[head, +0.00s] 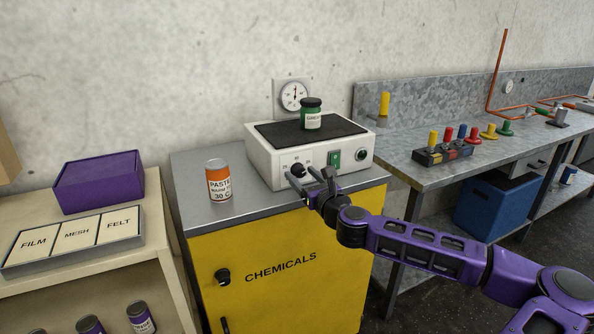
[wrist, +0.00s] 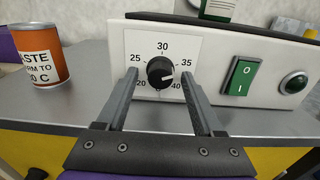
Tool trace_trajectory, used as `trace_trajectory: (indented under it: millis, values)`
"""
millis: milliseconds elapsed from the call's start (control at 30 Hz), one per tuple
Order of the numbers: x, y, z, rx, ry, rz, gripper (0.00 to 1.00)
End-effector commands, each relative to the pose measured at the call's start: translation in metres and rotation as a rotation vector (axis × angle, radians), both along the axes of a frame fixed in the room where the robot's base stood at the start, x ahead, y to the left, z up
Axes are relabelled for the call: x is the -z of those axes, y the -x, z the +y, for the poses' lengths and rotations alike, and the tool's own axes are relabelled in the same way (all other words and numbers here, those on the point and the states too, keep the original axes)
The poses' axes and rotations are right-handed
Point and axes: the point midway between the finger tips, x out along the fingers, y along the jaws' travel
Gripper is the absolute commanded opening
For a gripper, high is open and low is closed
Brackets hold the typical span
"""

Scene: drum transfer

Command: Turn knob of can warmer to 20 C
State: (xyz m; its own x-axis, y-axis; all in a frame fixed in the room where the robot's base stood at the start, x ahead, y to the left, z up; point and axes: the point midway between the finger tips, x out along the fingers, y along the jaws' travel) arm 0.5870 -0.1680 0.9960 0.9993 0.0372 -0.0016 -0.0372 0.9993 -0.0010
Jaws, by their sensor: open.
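The can warmer (head: 258,152) is a white box with a dark top plate on the grey cabinet top. Its black knob (wrist: 160,72) sits on a white dial (wrist: 139,48) marked 20, 25, 30, 35 and 40. The knob's pale mark seems to point to the lower right, between 35 and 40. My gripper (head: 308,174) is open in front of the knob, which also shows in the head view (head: 298,170). In the wrist view its fingers (wrist: 160,84) stand left and right of the knob, with gaps. I cannot tell whether the tips reach its depth.
A green can (head: 311,115) stands on the warmer. An orange can (head: 219,181), labelled paste, warm to 30 C, stands left of it. The warmer's front has a green switch (wrist: 241,78) and a round green lamp (wrist: 294,82). The yellow cabinet (head: 290,280) is below.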

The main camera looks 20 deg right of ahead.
Motion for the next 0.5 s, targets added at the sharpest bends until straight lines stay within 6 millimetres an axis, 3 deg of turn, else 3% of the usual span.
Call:
trace_trajectory:
  millis: [433, 500]
  values:
    - [0.0000, 0.0021, 0.0001, 0.002, 0.000, 0.000, 0.69]
    - [0.0000, 0.0021, 0.0001, 0.002, 0.000, 0.000, 0.56]
